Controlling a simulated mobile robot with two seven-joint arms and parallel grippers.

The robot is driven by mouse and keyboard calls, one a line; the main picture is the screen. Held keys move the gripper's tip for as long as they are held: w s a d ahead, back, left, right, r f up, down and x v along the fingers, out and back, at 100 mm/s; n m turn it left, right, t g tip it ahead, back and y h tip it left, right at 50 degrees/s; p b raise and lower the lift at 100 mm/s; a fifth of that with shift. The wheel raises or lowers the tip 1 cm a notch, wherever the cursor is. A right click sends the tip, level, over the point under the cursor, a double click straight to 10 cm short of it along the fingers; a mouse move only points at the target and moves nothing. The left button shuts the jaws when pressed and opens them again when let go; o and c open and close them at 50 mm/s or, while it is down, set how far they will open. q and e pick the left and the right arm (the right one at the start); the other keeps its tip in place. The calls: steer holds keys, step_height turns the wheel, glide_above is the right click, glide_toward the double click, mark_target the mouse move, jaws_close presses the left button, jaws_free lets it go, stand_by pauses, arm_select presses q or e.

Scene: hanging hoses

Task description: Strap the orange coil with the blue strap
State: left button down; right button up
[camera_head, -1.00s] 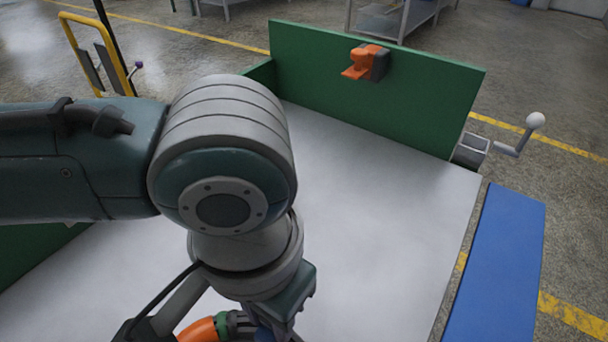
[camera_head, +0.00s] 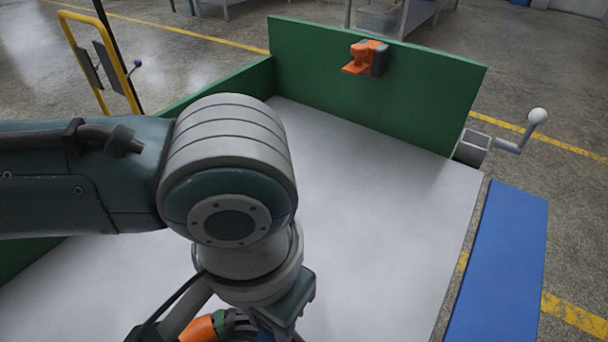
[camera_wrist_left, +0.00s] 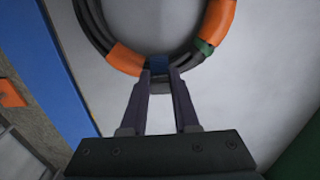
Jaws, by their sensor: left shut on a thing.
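The orange coil (camera_wrist_left: 127,58) is a ring of dark hose with orange sections and a green band, at the top of the left wrist view. Part of it shows at the bottom edge of the head view (camera_head: 199,329), mostly hidden by my left arm. The blue strap (camera_wrist_left: 158,64) is a small blue band on the coil's near side, between the fingertips. My left gripper (camera_wrist_left: 159,76) is shut on this blue strap at the coil's edge. How far the strap goes around the hose is hidden. My right gripper is in neither view.
A pale work surface (camera_head: 390,215) lies below, mostly bare, with green walls (camera_head: 375,85) at the back and left. An orange and grey fitting (camera_head: 366,58) is on the back wall. A crank handle (camera_head: 515,140) and a blue panel (camera_head: 500,265) are at the right.

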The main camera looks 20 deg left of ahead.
arm_select(q)
steer(key=shift+f+b, duration=0.4)
steer(key=shift+f, duration=0.4)
stand_by(0.5)
steer(key=shift+a+f, duration=0.15)
steer(key=shift+f, duration=0.15)
